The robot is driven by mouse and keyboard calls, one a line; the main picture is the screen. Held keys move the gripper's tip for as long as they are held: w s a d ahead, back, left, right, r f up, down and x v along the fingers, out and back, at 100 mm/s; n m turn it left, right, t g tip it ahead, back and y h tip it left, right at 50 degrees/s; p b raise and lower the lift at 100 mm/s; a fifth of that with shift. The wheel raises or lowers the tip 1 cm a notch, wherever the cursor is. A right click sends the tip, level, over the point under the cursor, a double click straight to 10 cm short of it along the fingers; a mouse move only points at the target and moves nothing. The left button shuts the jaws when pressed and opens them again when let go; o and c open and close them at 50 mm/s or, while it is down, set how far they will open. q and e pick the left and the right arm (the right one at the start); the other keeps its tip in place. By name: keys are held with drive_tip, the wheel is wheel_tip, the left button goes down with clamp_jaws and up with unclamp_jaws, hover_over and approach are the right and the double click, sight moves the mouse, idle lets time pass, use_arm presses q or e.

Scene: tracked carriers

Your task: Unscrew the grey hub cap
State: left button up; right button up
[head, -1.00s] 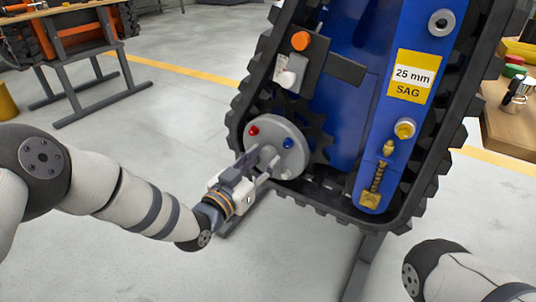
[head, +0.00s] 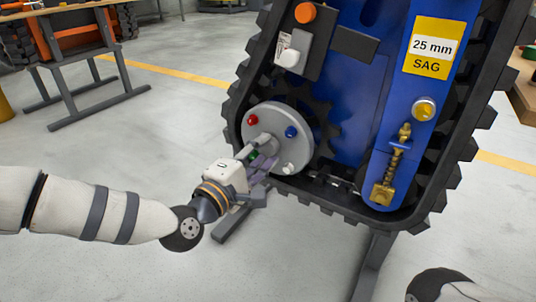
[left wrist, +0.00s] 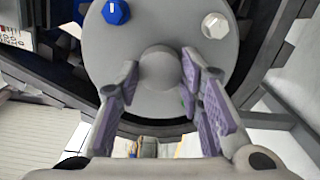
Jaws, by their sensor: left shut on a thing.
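The grey hub cap (head: 267,143) is a small rounded knob at the centre of a light grey disc (head: 276,117) on the tracked carrier. In the left wrist view the hub cap (left wrist: 160,66) sits between the two fingertips. My left gripper (head: 260,149) is shut on it, coming from the lower left; its fingers are partly hidden behind its white housing. In the left wrist view my left gripper (left wrist: 160,75) shows purple pads on both fingers, one on each side of the cap. My right gripper is out of view.
Around the cap, the disc carries red (head: 252,120), blue (head: 291,132), white (head: 289,168) and green (head: 254,155) bolts. A black toothed track (head: 237,97) surrounds the blue frame (head: 350,110). A brass tensioner (head: 392,170) is at right.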

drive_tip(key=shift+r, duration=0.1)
use_arm(q)
drive_tip(key=n+b, duration=0.2)
drive_tip(key=n, duration=0.2)
drive_tip(key=f+n+b, duration=0.1)
drive_tip(key=n+b, duration=0.2)
drive_tip(key=n, duration=0.1)
drive_tip(key=shift+f, duration=0.1)
drive_tip(key=shift+r+n, duration=0.35)
drive_tip(key=shift+n, duration=0.45)
drive_tip(key=shift+r, duration=0.3)
drive_tip(key=o, duration=1.1)
drive_tip(key=shift+o, duration=0.2)
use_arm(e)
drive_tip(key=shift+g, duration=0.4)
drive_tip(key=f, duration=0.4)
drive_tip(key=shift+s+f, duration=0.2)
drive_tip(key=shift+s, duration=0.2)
